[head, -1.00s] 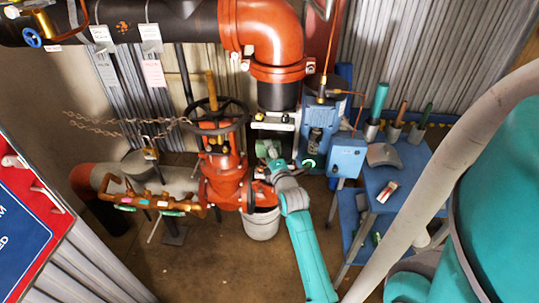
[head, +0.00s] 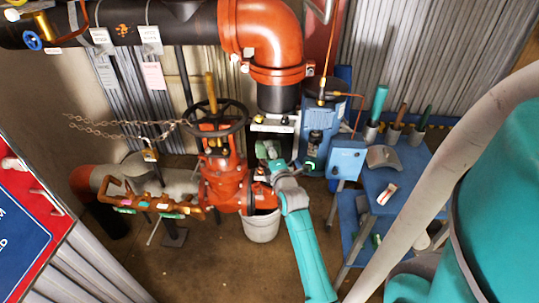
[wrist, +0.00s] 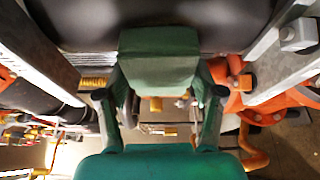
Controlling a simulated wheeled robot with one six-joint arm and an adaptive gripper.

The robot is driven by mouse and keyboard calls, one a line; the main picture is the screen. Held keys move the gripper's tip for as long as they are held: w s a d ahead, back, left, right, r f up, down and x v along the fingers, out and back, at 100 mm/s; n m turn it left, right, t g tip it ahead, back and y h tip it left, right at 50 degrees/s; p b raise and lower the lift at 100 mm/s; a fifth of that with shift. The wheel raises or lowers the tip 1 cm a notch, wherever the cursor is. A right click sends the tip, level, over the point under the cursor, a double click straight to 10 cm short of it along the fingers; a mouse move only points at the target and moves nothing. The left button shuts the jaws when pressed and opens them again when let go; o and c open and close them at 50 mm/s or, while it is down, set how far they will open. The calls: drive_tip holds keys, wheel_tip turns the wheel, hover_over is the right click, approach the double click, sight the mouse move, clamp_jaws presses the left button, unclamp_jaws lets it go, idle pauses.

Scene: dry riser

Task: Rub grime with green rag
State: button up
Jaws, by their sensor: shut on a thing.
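In the wrist view my gripper (wrist: 158,88) is shut on the green rag (wrist: 158,58), a folded block of cloth between the fingertips. The rag is close to a dark, rounded surface (wrist: 160,22); I cannot tell if they touch. The rag is hard to tell from the gripper there. A small orange-brown speckled patch (head: 122,28) shows on the black pipe at upper left; I cannot tell if it is grime. No other grime is clear.
The orange valve (head: 222,180) with its handwheel stands left of my gripper. A blue pump (head: 320,130) and a blue box (head: 346,158) are at right. A bucket (head: 261,225) stands below. A blue cart (head: 405,175) holds tools. Front floor is clear.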

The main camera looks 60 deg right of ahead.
drive_tip(key=shift+w+d, duration=0.2)
drive_tip(key=shift+d, duration=0.3)
drive_tip(key=shift+s+d, duration=0.25)
drive_tip(key=shift+s, duration=0.4)
drive_tip(key=shift+s+d, duration=0.2)
drive_tip(key=shift+s, duration=0.4)
drive_tip(key=shift+s+d, duration=0.25)
drive_tip(key=shift+s, duration=0.4)
drive_tip(key=shift+d, duration=0.1)
drive_tip(key=shift+w+a+r, duration=0.1)
drive_tip(key=shift+w+a, duration=0.1)
drive_tip(key=shift+w, duration=0.45)
drive_tip(key=shift+w+a+f, duration=0.1)
drive_tip(key=shift+w+a, duration=0.15)
drive_tip(key=shift+w, duration=0.4)
drive_tip(key=shift+w+a+r, duration=0.1)
drive_tip(key=shift+w+a, duration=0.1)
drive_tip(key=shift+w, duration=0.45)
drive_tip(key=shift+c, duration=0.9)
drive_tip(key=shift+s+d, duration=0.25)
drive_tip(key=shift+s, duration=0.4)
drive_tip(key=shift+s+d, duration=0.2)
drive_tip(key=shift+s, duration=0.4)
drive_tip(key=shift+s+d, duration=0.25)
drive_tip(key=shift+s, duration=0.4)
drive_tip(key=shift+w+a, duration=0.3)
drive_tip(key=shift+w, duration=0.7)
drive_tip(key=shift+w+a, duration=0.25)
drive_tip(key=shift+w, duration=0.75)
drive_tip(key=shift+c, duration=0.6)
